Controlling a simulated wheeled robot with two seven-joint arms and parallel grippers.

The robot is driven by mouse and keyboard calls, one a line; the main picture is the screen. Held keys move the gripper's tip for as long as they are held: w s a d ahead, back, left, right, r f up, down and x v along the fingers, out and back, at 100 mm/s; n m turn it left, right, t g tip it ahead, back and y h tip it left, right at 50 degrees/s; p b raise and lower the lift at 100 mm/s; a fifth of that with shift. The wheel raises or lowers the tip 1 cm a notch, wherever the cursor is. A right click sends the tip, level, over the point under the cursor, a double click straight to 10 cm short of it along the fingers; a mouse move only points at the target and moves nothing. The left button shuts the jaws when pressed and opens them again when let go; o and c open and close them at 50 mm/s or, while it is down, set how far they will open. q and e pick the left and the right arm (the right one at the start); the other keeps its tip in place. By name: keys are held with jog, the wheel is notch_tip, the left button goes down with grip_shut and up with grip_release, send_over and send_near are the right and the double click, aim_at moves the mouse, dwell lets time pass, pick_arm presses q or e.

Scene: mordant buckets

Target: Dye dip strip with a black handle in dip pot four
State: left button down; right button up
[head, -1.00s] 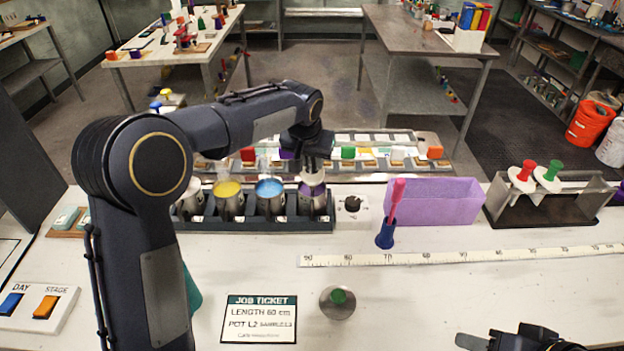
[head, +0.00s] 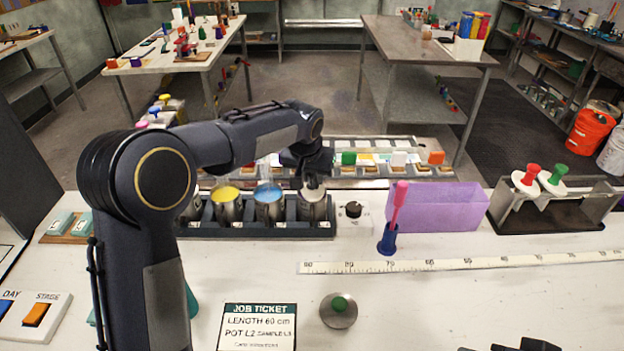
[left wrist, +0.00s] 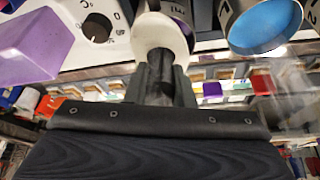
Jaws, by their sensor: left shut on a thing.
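Dip pot four (head: 313,208) is the rightmost metal pot in the dark rack (head: 255,230) on the bench. My left gripper (head: 313,180) is directly above it, pointing down. In the left wrist view my left gripper (left wrist: 165,82) is shut on a dark handle (left wrist: 160,60) below a white disc (left wrist: 150,32). The disc is over the mouth of a pot, with a purple edge beside it. The strip itself is hidden, so I cannot tell how deep it sits. My right gripper (head: 525,346) barely shows at the bottom edge.
A pot with blue dye (head: 268,192) and one with yellow dye (head: 226,194) stand left of pot four. A dial box (head: 352,215) and a purple bin (head: 435,205) are to the right. A rack (head: 550,205) holds red and green handles.

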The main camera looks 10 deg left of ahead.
pick_arm(q)
jog(key=shift+d+r, duration=0.15)
jog(key=shift+d, duration=0.1)
jog(key=shift+a, duration=0.15)
jog(key=shift+s+a+f, duration=0.1)
jog(key=shift+a+f, duration=0.15)
jog(key=shift+a, duration=0.25)
jog(key=shift+r, duration=0.15)
jog(key=shift+d+r+p, duration=0.2)
jog(key=shift+r+p, duration=1.45)
jog(key=shift+r, duration=0.45)
jog(key=shift+d+r+p, duration=0.15)
jog(key=shift+r+p, duration=1.45)
jog(key=shift+r, duration=0.45)
jog(key=shift+f, duration=0.15)
